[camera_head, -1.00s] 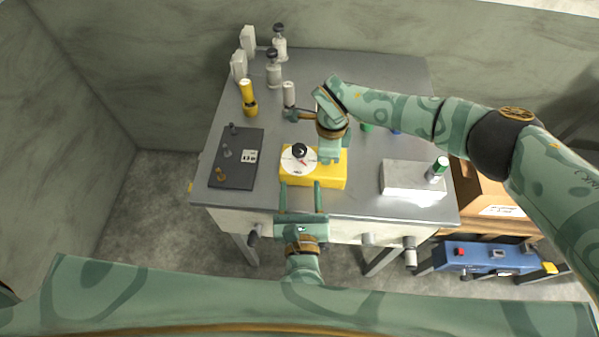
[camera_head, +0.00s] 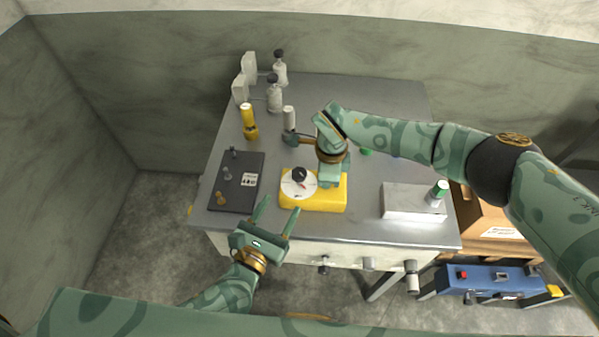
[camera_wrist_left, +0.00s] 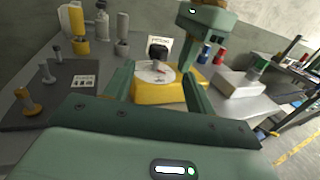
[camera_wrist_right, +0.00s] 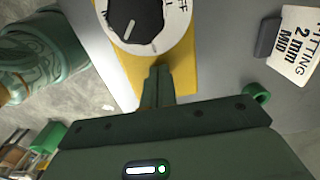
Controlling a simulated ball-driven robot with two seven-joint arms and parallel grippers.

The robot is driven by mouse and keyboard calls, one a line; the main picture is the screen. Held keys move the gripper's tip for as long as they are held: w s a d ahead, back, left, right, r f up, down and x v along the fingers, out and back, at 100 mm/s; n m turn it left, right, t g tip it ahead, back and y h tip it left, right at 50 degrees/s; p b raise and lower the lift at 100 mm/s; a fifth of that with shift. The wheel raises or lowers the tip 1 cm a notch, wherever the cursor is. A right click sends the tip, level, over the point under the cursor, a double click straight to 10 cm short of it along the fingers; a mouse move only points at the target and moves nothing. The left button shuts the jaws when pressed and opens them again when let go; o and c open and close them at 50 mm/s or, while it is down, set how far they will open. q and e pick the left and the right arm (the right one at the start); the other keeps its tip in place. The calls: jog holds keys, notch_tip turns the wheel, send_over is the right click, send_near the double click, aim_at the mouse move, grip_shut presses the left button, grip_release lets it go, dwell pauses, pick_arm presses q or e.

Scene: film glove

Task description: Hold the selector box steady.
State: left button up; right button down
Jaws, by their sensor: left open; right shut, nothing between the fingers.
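The yellow selector box (camera_head: 325,198) sits near the front middle of the grey table. Its top has a white dial with a black knob (camera_head: 299,174). My left gripper (camera_head: 277,218) is open and empty at the table's front edge, in front of the box and to its left. In the left wrist view the box (camera_wrist_left: 160,92) shows beyond and between the open fingers. My right gripper (camera_head: 328,184) is shut and empty over the right part of the box, by the dial. In the right wrist view its closed fingertips (camera_wrist_right: 158,75) overlap the yellow top; whether they touch it is unclear.
A dark board with pegs (camera_head: 237,182) lies left of the box. A white block (camera_head: 408,203) with a green-capped cylinder stands to the right. A yellow cylinder (camera_head: 248,120) and grey bottles (camera_head: 274,95) stand at the back left. A blue case (camera_head: 490,280) is below right.

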aim_at(296, 179)
pick_arm(q)
jog(key=x, duration=1.1)
jog(key=shift+w, duration=0.25)
